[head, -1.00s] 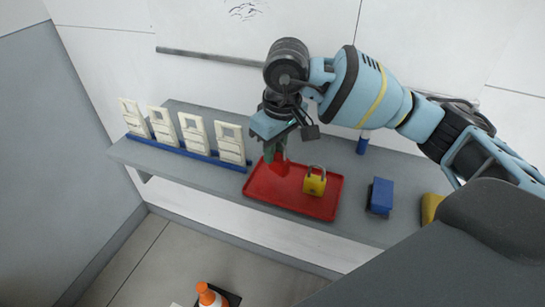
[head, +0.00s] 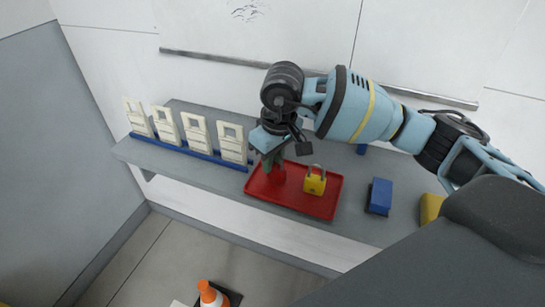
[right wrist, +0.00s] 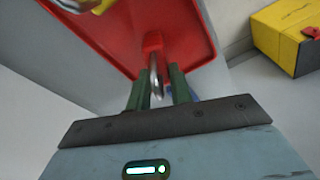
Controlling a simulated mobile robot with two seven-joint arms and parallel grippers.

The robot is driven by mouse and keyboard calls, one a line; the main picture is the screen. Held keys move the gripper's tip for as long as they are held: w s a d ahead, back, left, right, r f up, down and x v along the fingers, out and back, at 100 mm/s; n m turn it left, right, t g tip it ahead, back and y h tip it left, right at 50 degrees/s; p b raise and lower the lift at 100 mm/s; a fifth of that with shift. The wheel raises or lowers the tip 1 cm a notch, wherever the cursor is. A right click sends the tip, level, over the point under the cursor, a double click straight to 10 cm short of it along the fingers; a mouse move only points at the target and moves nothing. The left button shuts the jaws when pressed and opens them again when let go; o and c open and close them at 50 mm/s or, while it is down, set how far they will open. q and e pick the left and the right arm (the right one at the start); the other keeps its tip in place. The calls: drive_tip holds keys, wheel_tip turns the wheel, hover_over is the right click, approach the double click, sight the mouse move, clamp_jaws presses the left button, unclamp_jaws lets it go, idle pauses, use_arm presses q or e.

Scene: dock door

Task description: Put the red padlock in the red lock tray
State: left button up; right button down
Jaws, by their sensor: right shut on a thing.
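The red lock tray (head: 312,206) lies on the grey shelf in the head view, and its red floor also shows in the right wrist view (right wrist: 112,38). My right gripper (head: 272,165) is over the tray's left part, pointing down. In the right wrist view its green fingers (right wrist: 158,95) are shut on the metal shackle of the red padlock (right wrist: 152,42). The padlock's red body shows in the head view (head: 278,174), at or just above the tray floor; I cannot tell whether it touches. My left gripper is not in view.
A yellow padlock (head: 315,184) stands in the tray, right of my gripper. Several cream tags (head: 196,134) stand in a blue rack left of the tray. A blue block (head: 380,196) and a yellow box (head: 430,208) are to the right. An orange cone (head: 209,294) is on the floor.

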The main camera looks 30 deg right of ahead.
drive_tip(key=c, duration=1.3)
unclamp_jaws()
drive_tip(key=shift+o, duration=0.2)
drive_tip(key=r, duration=0.4)
drive_tip(key=s+r, duration=0.1)
drive_tip(key=r, duration=0.7)
drive_tip(key=shift+s+d+r, duration=0.15)
drive_tip(key=shift+s+d, duration=0.1)
